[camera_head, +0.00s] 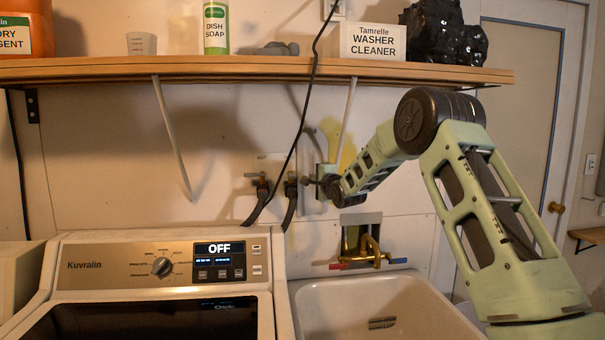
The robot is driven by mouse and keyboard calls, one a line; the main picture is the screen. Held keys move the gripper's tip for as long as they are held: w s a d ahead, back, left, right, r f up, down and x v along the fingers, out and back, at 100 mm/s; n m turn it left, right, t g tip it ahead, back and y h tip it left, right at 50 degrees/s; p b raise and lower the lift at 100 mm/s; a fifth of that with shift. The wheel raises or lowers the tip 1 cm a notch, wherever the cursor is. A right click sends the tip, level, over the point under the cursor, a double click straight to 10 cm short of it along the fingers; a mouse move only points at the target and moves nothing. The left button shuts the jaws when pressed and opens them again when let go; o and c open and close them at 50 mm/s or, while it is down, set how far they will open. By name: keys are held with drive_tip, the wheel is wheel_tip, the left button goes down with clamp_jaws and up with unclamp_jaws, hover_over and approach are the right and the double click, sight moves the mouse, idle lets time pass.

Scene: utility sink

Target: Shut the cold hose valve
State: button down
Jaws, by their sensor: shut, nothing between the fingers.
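Two hose valves sit on the wall above the washer's right end and the sink. The left valve (261,182) has a small handle that looks horizontal, with a dark hose below it. The right valve (291,182) also has a dark hose hanging down. The right valve's handle is too small and too close to the gripper to read.
The washer (160,265) stands below left, its display reading OFF. A white sink (385,302) with a brass faucet (372,252) is below my gripper. A wooden shelf (250,69) with bottles and boxes runs above. A black cord (300,130) hangs past the valves.

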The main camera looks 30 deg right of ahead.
drive_tip(key=shift+w+a+p, duration=0.2)
drive_tip(key=shift+w+a, duration=0.05)
drive_tip(key=shift+a, duration=0.35)
drive_tip(key=shift+w+a+p, duration=0.15)
drive_tip(key=shift+w+a, duration=0.05)
drive_tip(key=shift+a, duration=0.45)
drive_tip(key=shift+w+a+p, duration=0.2)
drive_tip(key=shift+w+a, duration=0.05)
drive_tip(key=shift+a, duration=0.35)
drive_tip(key=shift+a, duration=0.15)
drive_tip(key=shift+a+m+h+b, duration=0.1)
drive_tip(key=shift+m+h+b, duration=0.2)
drive_tip(key=shift+h+b, duration=0.2)
